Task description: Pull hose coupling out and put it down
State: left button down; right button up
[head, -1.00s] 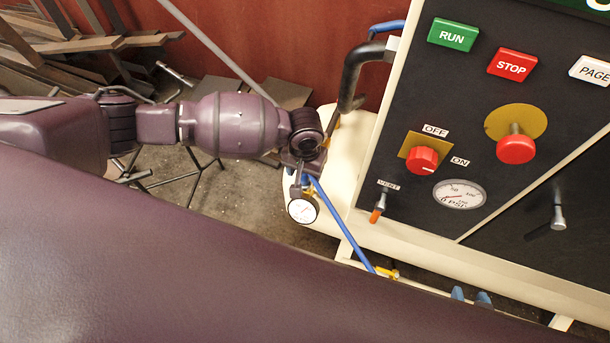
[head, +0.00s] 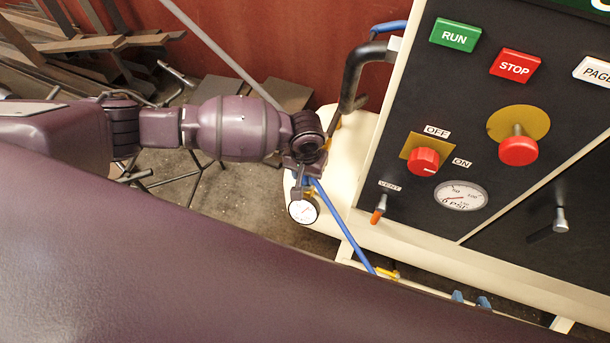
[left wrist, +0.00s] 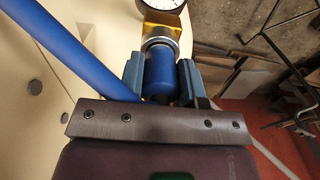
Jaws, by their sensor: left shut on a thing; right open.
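I see no clear gap there. A round white gauge (left wrist: 160,4) sits just beyond the fitting; it also shows in the head view (head: 303,210). The blue hose (left wrist: 85,55) runs beside the gripper; in the head view the hose (head: 342,227) slopes down to the right. There the left gripper (head: 302,180) mostly hides the coupling. My right gripper is out of view.
The cream chassis (head: 345,160) carries a black control panel (head: 470,130) with buttons, knobs and a gauge on the right. A black bent handle (head: 352,78) rises close to my gripper. Metal scraps (head: 60,40) lie at the back left.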

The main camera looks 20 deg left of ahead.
pick_arm(q)
jog(key=shift+r, duration=0.2)
pick_arm(e)
jog(key=shift+r, duration=0.2)
pick_arm(q)
jog(key=shift+r+p, duration=1.15)
jog(key=shift+r, duration=0.05)
jog(key=shift+r+p, duration=1.3)
jog(key=shift+r, duration=0.05)
jog(key=shift+r+p, duration=0.3)
pick_arm(e)
notch_tip(320, 180, up, 8)
jog(key=w+t, duration=0.1)
jog(key=w, duration=0.1)
jog(key=shift+f, duration=0.15)
pick_arm(q)
jog(key=shift+s+a, duration=0.1)
